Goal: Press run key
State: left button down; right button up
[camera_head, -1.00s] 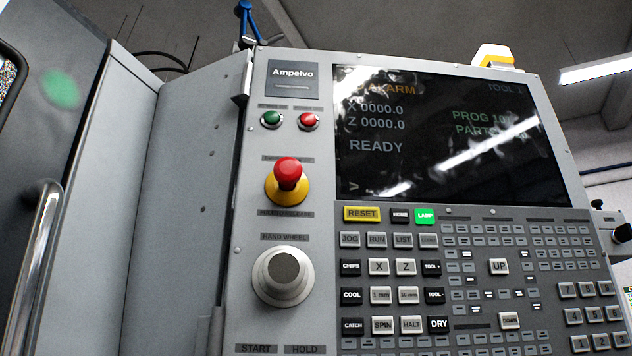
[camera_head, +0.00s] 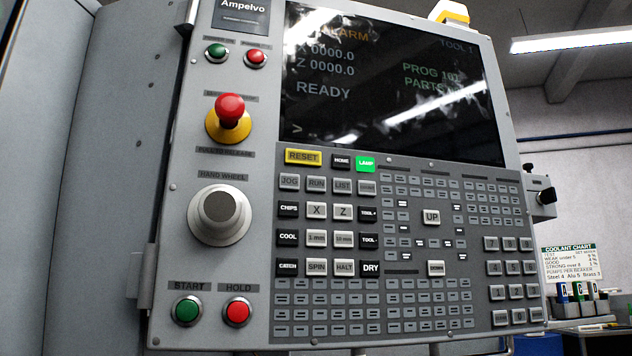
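The RUN key (camera_head: 316,184) is a small grey key in the upper left of the keypad, between JOG (camera_head: 289,183) and LIST (camera_head: 343,186). The yellow RESET key (camera_head: 303,157) sits just above it, and the LAMP key (camera_head: 365,163) is lit green. The control panel's screen (camera_head: 390,85) shows ALARM in orange, READY, and X and Z at 0000.0. Neither of my grippers is in view.
Left of the keypad are a hand wheel (camera_head: 219,212), a red emergency knob (camera_head: 229,110), a green START button (camera_head: 187,311) and a red HOLD button (camera_head: 236,313). A coolant chart (camera_head: 568,262) stands at the right. Nothing blocks the keypad.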

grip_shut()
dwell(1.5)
